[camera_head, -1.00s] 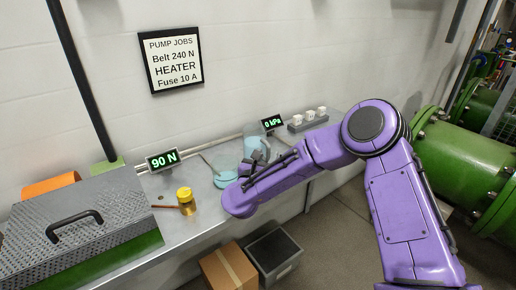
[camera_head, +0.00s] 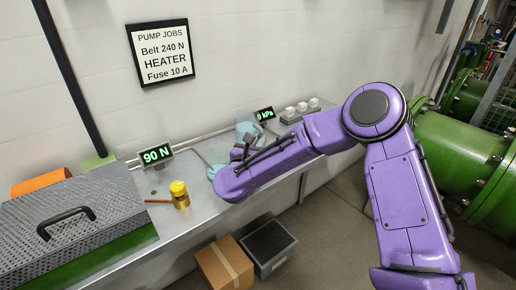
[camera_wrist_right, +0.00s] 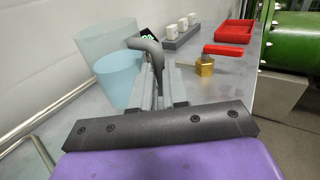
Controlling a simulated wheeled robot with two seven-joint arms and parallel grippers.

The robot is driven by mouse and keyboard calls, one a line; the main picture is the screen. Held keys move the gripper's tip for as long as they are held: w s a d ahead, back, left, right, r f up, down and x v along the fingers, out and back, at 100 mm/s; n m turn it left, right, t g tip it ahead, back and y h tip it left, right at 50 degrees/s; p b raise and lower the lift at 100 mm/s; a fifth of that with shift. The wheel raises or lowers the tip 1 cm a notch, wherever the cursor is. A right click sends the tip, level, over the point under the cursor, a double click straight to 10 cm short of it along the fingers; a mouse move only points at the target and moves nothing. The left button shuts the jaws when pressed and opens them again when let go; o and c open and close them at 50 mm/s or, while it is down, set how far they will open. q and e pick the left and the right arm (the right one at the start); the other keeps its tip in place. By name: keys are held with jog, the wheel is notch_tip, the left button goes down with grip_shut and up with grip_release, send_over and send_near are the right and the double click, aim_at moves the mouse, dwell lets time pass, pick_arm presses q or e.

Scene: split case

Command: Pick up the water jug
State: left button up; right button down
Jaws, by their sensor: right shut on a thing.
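The water jug (camera_wrist_right: 118,72) is a pale blue see-through vessel with bluer water in its lower part and a dark grey bent handle (camera_wrist_right: 148,46). In the wrist view it stands upright at the left of my right gripper (camera_wrist_right: 156,88), whose fingers are shut on the handle. In the head view the jug (camera_head: 246,129) shows near the wall, partly hidden behind my right gripper (camera_head: 240,151). I cannot tell whether its base touches the bench. My left gripper is in neither view.
A light blue round thing (camera_head: 214,172) lies left of my arm. White blocks (camera_wrist_right: 182,28), a red-handled brass fitting (camera_wrist_right: 205,66) and a red tray (camera_wrist_right: 234,33) are beyond the jug.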

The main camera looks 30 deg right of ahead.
jog(key=s+a+r+b, duration=0.1)
jog(key=s+a+r, duration=0.5)
jog(key=s+r, duration=0.4)
jog(key=shift+s+r, duration=0.2)
jog(key=shift+s, duration=1.1)
